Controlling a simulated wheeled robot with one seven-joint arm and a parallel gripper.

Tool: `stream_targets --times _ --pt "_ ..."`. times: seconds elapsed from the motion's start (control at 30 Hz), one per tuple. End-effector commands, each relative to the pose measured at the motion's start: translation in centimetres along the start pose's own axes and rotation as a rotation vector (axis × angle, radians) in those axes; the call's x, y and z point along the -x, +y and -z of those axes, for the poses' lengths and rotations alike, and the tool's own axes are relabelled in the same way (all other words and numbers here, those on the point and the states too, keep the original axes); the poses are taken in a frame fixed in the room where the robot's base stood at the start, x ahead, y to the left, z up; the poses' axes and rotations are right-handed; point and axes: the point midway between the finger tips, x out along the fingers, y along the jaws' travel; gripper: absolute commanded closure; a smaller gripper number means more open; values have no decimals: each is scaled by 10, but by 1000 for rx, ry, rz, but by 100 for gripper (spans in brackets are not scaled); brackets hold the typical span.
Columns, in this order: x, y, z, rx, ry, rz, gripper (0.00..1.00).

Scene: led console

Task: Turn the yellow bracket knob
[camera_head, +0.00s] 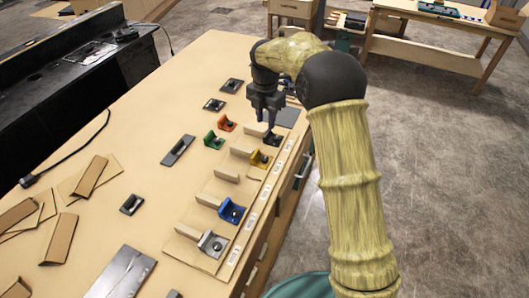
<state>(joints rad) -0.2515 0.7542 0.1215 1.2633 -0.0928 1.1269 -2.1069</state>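The yellow bracket (258,161) with its dark knob stands on the wooden table, near the table's right edge, in a row with other brackets. My gripper (269,131) points down above the table, slightly beyond and to the right of the yellow bracket. Its fingertips are close to a dark bracket (275,140) just behind the yellow one. I cannot tell whether they touch anything. The fingers are too small and dark to show whether they are open or shut. The angle of the yellow bracket's knob is not clear.
A blue bracket (231,212) and a grey one (211,244) stand nearer, with low wooden blocks (207,200) beside them. Green (212,140) and orange (226,124) brackets stand to the left. Loose cardboard pieces (91,174) lie on the table's left side.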

Motion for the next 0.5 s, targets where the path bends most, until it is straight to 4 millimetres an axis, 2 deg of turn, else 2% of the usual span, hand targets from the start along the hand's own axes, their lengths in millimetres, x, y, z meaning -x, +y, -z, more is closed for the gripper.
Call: stream_targets --times 0.1,0.5 --pt "0 5 0 48 3 3 68" --pt "-5 4 0 46 3 3 68"
